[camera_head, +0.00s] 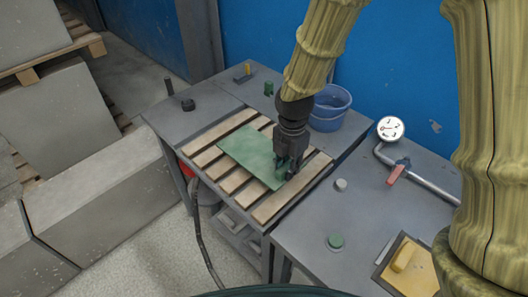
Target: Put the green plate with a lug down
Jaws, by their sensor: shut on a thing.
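The green plate (246,151) is a flat rectangular sheet over the wooden slats (249,189) of the table. My gripper (287,177) points down at the plate's right end and is shut on its green lug, which is mostly hidden by the fingers. The plate looks about level. I cannot tell whether its underside touches the slats or is slightly above them.
A blue bucket (331,108) stands just behind my gripper. Small items lie on the grey surface behind the slats.

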